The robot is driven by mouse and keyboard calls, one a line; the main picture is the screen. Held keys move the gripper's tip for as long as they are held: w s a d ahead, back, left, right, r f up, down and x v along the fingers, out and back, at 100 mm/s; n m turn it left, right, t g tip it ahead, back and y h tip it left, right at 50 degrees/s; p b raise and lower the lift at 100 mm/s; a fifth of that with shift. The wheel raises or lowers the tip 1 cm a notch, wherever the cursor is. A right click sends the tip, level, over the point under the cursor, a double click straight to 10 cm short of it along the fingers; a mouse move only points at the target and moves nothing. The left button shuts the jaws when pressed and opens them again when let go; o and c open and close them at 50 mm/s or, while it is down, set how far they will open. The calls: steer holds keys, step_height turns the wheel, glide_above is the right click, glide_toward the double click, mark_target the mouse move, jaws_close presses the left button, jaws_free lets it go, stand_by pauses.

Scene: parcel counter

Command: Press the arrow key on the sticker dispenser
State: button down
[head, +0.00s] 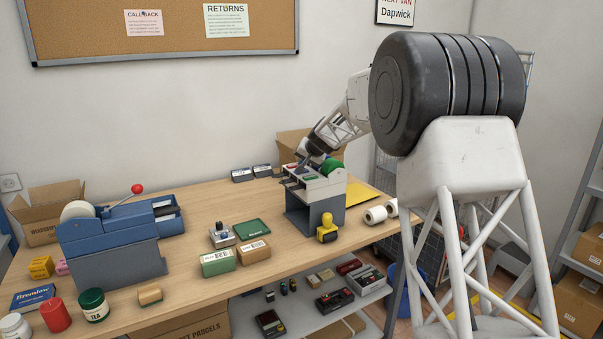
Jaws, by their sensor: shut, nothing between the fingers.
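The sticker dispenser (332,188) appears to be the grey and white machine with a green roll, standing on a grey stand at the right part of the counter. Small dark parts show on its top at the left, but the arrow key cannot be made out at this size. My gripper (301,164) is shut and empty, pointing down over the top left of the dispenser. I cannot tell whether the fingertips touch it. My arm comes in from the right, behind the dispenser.
A blue machine (108,230) with a red-knobbed lever stands at the left of the counter (190,255). A yellow-and-black stamp (327,229), small boxes (218,262), a green pad (252,229) and white rolls (375,215) lie near the dispenser. An open carton (298,142) stands behind it.

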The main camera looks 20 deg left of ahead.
steer(key=shift+f, duration=0.1)
stand_by(0.3)
steer(key=shift+f, duration=0.45)
stand_by(0.7)
steer(key=shift+r, duration=0.5)
steer(key=shift+r, duration=0.1)
stand_by(0.4)
steer(key=shift+r, duration=2.95)
